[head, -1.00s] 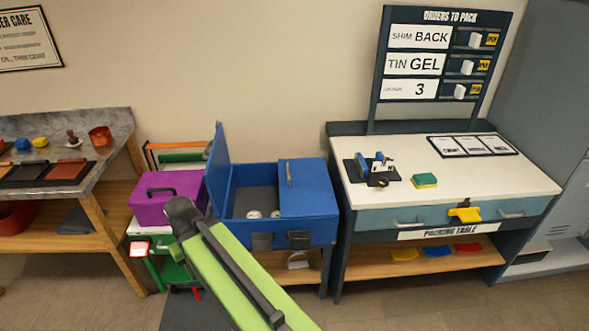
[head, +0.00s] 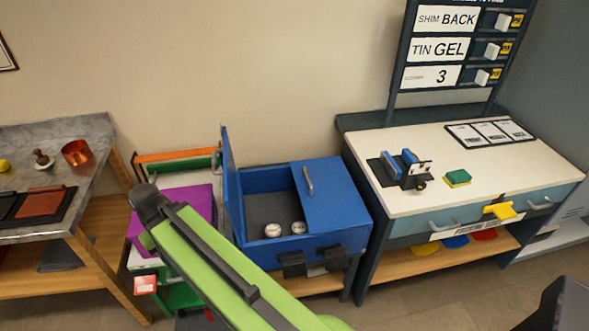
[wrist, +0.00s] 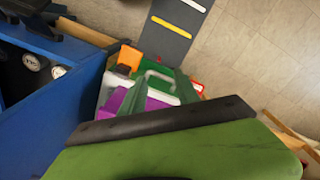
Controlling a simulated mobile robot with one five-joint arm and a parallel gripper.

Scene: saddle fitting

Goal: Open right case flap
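The blue case (head: 318,250) stands on a low stand in the head view. Its left flap (head: 233,185) is upright and open. Its right flap (head: 333,197), with a grey handle (head: 308,181), lies shut over the right part. Two white round gauges (head: 272,230) sit in the open part. In the wrist view the case wall (wrist: 75,105) and gauges (wrist: 32,62) are at the left. My green arm crosses the head view, left of and in front of the case.
A purple box (head: 203,204) is left of the case, partly behind my arm. The packing table (head: 425,190) stands close on the right, with a blue clamp-like fixture (head: 405,170) and a sponge (head: 457,178). A marble-topped bench (head: 60,130) is at the left. Wrist view shows bare floor (wrist: 265,60).

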